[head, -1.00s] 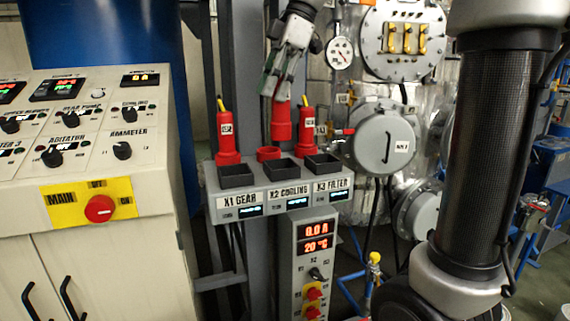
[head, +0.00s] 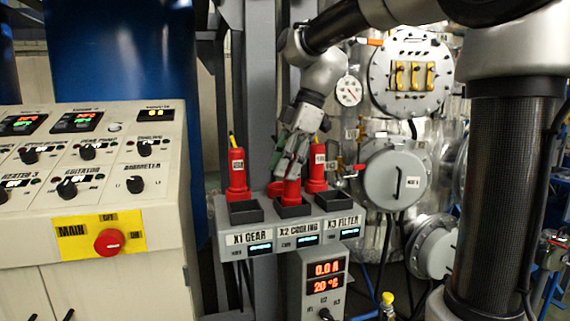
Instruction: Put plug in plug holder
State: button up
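The red plug (head: 292,191) is upright in my gripper (head: 291,166), which is shut on its upper part. The plug's lower end is at the black square holder (head: 293,210) above the X2 COOLING label. It appears to be inside the rim, but I cannot tell how deep. The black holders above X1 GEAR (head: 246,213) and X3 FILTER (head: 335,201) are empty. Behind the plug, an open red socket (head: 274,189) shows partly.
Red plugs stand upright behind the holders at left (head: 237,175) and right (head: 317,172), close beside my gripper. The control panel (head: 85,170) is at left. A grey round flange (head: 396,174) is at right.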

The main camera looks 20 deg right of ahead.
jog(key=o, duration=0.3)
jog(key=shift+o, duration=0.2)
jog(key=v, duration=1.2)
jog(key=s+d+f+m+t+h, duration=0.2)
jog(key=s+d+f+m, duration=0.4)
jog(key=s+f+m, duration=0.3)
jog(key=s+d+f+m+t+h, duration=0.2)
jog(key=s+d+f+m, duration=0.4)
jog(key=s+f+m, duration=0.3)
notch_tip(320, 180, down, 3)
jog(key=shift+s+r, duration=0.15)
jog(key=shift+s, duration=0.35)
jog(key=shift+o, duration=0.3)
